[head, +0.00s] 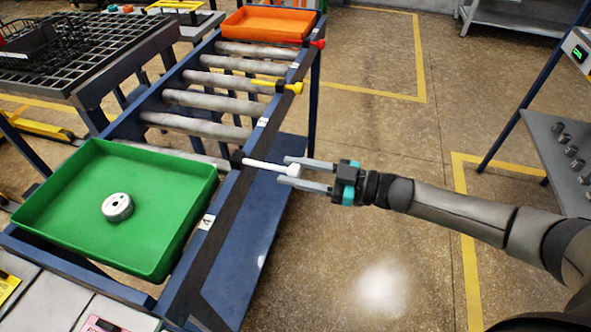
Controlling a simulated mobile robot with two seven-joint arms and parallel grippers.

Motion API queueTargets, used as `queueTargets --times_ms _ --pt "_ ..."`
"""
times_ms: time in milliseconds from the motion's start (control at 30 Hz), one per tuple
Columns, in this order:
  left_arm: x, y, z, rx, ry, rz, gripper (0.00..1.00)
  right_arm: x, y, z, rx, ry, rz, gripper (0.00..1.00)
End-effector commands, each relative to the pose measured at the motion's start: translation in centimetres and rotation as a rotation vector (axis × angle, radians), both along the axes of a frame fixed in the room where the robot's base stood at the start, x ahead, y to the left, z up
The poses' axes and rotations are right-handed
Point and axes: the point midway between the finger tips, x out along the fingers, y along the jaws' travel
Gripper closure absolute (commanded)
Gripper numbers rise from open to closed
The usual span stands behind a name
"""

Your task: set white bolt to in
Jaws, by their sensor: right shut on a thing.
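The white bolt (263,165) is a thin white rod that sticks out to the right from a dark mount on the blue side rail of the roller rack. Its white knob is at its right end. My right gripper (291,170) comes in from the right and is shut on the knob, with one finger on either side. The rod's inner end is hidden in the mount. My left gripper is not in view.
A green tray (65,215) with a round metal part (117,207) sits at the near end of the rack. A yellow bolt (290,87) and a red bolt (318,43) are farther along the rail. An orange tray (262,20) is at the far end.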

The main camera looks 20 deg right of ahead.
Motion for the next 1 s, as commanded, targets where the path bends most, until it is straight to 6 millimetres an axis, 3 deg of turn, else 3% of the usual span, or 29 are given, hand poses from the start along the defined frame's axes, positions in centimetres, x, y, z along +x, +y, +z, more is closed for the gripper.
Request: queueTargets --times_ms 400,800,833,1000 --pt "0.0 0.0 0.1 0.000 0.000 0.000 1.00 3.7 5.5 0.0 0.001 -0.001 -0.001 1.00" --pt "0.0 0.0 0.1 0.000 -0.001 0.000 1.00 4.2 6.2 0.0 0.000 0.001 -0.001 1.00" --pt "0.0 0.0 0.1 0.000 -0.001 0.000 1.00 4.2 6.2 0.0 0.000 0.001 -0.001 0.55" --pt "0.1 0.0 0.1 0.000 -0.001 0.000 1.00 4.2 6.2 0.0 0.000 0.000 -0.001 0.36"
